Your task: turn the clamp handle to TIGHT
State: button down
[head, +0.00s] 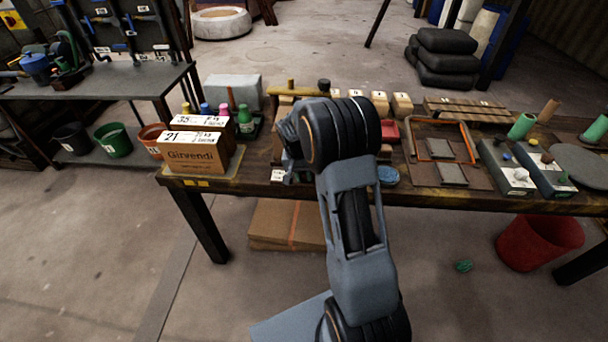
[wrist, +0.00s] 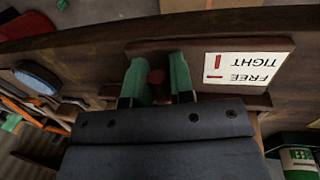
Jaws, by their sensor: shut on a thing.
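In the wrist view, my gripper (wrist: 159,74) has green fingers on both sides of a small reddish-brown clamp handle (wrist: 156,78). It is shut on the handle. The handle stands out from a dark brown board (wrist: 145,47). A white label (wrist: 247,68) on the board reads TIGHT and FREE, upside down in this view, each with a red mark. The gripper body hides the lower part of the handle, so I cannot tell which mark it is at. In the head view, my arm covers the handle and the fingers.
The wooden workbench (head: 440,198) holds a carton (head: 195,155) marked Girvendi, a green bottle (head: 245,120), a blue round lid (head: 387,175) and grey boxes (head: 508,168) close around the arm. The floor at left is open.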

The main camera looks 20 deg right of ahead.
jog(key=c, duration=1)
grip_release()
notch_tip(320, 180, up, 14)
jog(key=w+a+p, duration=0.1)
jog(key=a, duration=0.1)
jog(key=shift+w+a+f, duration=0.15)
jog(key=shift+w+f, duration=0.05)
